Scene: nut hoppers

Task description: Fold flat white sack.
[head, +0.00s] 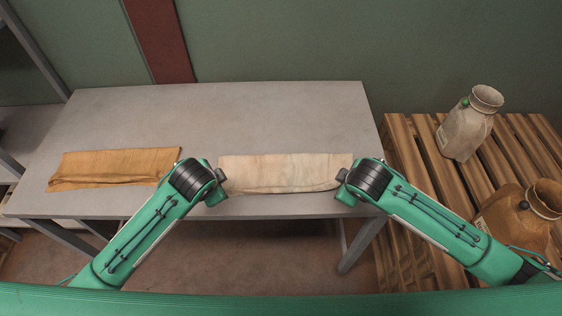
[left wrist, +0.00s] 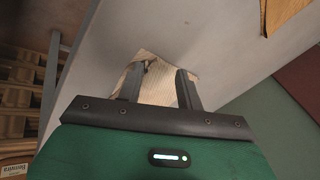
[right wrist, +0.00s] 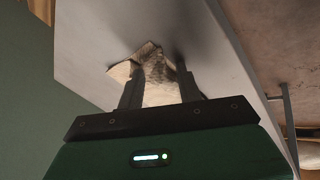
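The white sack (head: 283,172) lies as a long, low, cream-coloured strip near the front edge of the table, with a fold line along its front. My left gripper (head: 222,177) is at its left end and my right gripper (head: 342,175) at its right end. In the left wrist view, the fingers (left wrist: 158,82) stand apart with a sack corner (left wrist: 155,92) between and beyond them. In the right wrist view, the fingers (right wrist: 157,80) also stand apart, with raised, creased cloth (right wrist: 158,90) between them. Exact fingertip contact is hard to see.
An ochre sack (head: 110,167) lies flat on the left of the grey table (head: 230,110). The table's back half is clear.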

